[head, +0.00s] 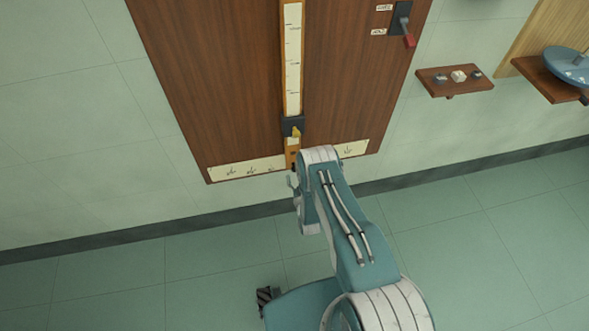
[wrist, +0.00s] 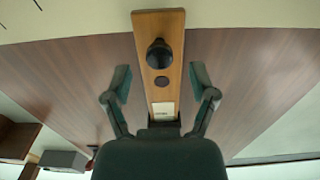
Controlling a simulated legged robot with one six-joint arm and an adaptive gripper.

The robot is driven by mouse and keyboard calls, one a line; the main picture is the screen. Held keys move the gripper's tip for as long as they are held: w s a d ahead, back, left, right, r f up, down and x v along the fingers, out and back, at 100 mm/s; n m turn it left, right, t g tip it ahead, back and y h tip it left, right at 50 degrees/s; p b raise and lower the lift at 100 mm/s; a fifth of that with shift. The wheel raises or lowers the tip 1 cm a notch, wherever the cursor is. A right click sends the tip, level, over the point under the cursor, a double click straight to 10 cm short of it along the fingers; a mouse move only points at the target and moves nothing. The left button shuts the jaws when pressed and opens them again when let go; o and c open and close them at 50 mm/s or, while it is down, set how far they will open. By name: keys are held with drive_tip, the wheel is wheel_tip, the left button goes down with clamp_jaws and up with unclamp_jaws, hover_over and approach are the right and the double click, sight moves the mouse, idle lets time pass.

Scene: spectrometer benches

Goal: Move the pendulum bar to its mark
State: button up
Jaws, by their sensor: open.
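The pendulum bar is a narrow wooden bar (wrist: 175,45) with a black round knob (wrist: 159,53), a dark spot and a cream label, seen in the middle of the wrist view. In the head view its short orange-brown part (head: 292,146) shows below a dark block (head: 292,125) on the wooden panel; my arm hides the rest. A cream strip with small arrow-like marks (head: 252,169) runs along the panel's bottom edge. My gripper (wrist: 160,79) is open, with one finger on each side of the bar in the picture and gaps showing. I cannot tell its depth to the bar.
A cream vertical scale (head: 292,60) stands above the dark block. A red-handled lever (head: 408,38) sits at the panel's upper right. To the right are a small shelf (head: 440,89) with little items and a blue dish (head: 566,66). The floor around is mostly clear.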

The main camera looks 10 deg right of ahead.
drive_tip(key=shift+w, duration=1.9)
clamp_jaws()
drive_tip(key=d+r+n, duration=0.1)
drive_tip(key=d+n, duration=0.1)
drive_tip(key=d, duration=1.3)
drive_tip(key=shift+r, duration=0.3)
drive_tip(key=shift+w+d, duration=0.1)
unclamp_jaws()
drive_tip(key=shift+f, duration=0.1)
